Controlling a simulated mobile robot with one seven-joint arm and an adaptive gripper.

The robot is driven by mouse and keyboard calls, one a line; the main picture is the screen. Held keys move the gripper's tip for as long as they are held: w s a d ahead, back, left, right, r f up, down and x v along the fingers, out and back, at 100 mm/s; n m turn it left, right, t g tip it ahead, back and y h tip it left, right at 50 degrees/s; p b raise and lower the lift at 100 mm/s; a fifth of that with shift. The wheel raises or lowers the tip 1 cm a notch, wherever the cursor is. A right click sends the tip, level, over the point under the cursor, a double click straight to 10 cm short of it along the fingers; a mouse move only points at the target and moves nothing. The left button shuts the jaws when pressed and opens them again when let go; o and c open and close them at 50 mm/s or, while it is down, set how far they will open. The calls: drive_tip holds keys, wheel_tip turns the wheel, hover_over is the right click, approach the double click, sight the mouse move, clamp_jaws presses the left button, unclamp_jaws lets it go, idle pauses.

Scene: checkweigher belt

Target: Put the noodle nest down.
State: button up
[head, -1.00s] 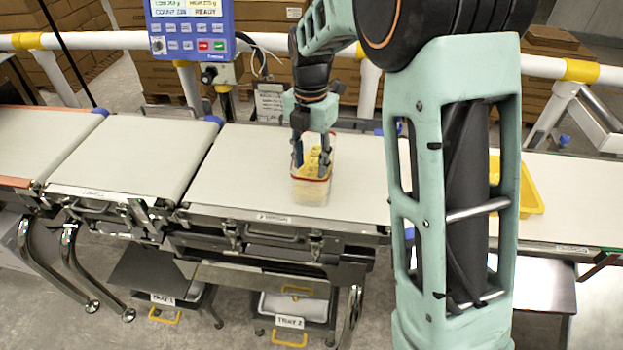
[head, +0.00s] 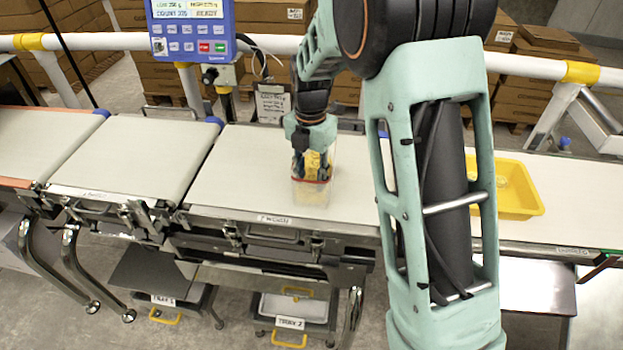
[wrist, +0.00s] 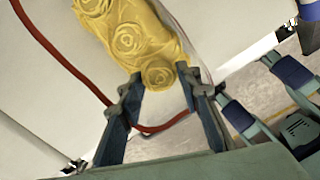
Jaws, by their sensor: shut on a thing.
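The noodle nest (wrist: 135,40) is a yellow, swirled piece, seen close up in the wrist view. My gripper (wrist: 163,80) is shut on it, with one dark finger on each side. In the head view the nest (head: 317,163) and my gripper (head: 312,172) are at the mouth of a clear container (head: 311,194) with a red rim, standing on the belt. The rim runs around the fingers in the wrist view. The fingertips are partly hidden in the head view, and I cannot tell whether the nest touches the container's bottom.
The weigher belt (head: 240,175) is clear left of the container. A yellow tray (head: 525,202) lies on the belt to the right, partly behind my arm. A blue display unit (head: 190,30) and a white rail (head: 100,40) stand behind.

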sight(312, 178)
wheel_tip(312, 178, up, 10)
idle(0.4)
